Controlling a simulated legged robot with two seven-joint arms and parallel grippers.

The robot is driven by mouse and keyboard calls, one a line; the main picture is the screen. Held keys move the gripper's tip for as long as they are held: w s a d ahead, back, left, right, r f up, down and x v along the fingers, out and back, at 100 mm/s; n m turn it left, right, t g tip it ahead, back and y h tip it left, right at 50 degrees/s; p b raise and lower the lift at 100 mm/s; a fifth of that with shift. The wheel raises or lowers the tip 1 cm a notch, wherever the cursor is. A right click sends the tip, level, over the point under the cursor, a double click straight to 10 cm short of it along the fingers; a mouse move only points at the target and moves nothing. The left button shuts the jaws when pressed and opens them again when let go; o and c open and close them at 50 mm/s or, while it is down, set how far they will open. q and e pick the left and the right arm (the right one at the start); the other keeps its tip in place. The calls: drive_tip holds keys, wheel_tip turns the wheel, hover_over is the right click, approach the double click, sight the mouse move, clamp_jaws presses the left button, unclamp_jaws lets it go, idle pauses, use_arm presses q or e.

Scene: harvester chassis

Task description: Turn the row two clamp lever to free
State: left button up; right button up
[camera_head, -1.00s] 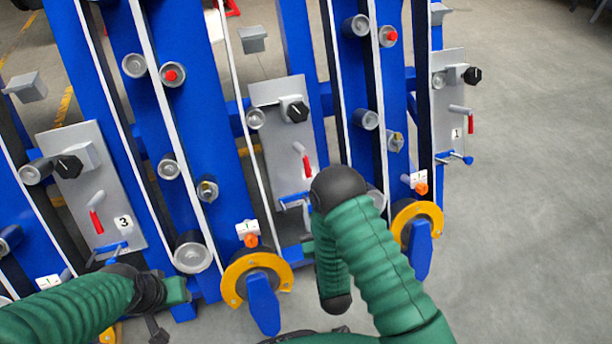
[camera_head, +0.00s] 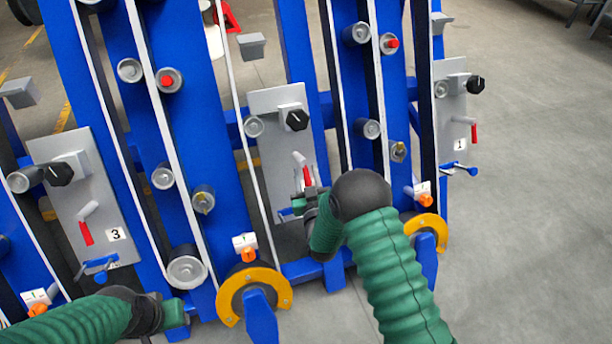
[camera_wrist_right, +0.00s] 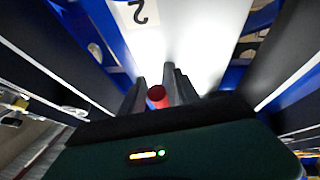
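The row two clamp lever (camera_head: 307,175), with a red handle and pale arm, is on the middle grey panel (camera_head: 270,103). My right gripper (camera_head: 304,201) is at that panel, just below the red handle. In the right wrist view, the red handle end (camera_wrist_right: 157,97) shows between the two dark fingers (camera_wrist_right: 156,92). The fingers lie close on both sides; whether they press on it cannot be told. A "2" label (camera_wrist_right: 138,12) is on the panel there. My left gripper (camera_head: 174,314) is low at the left, away from the panels; its fingers are not clear.
The left panel (camera_head: 80,170), marked 3, and the right panel (camera_head: 452,110), marked 1, carry similar red levers and black knobs. Blue posts, rollers and yellow rings (camera_head: 228,291) stand around my arms. Open floor (camera_head: 530,200) lies to the right.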

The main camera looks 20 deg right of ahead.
clamp_jaws()
drive_tip(key=shift+f, duration=0.1)
idle(1.2)
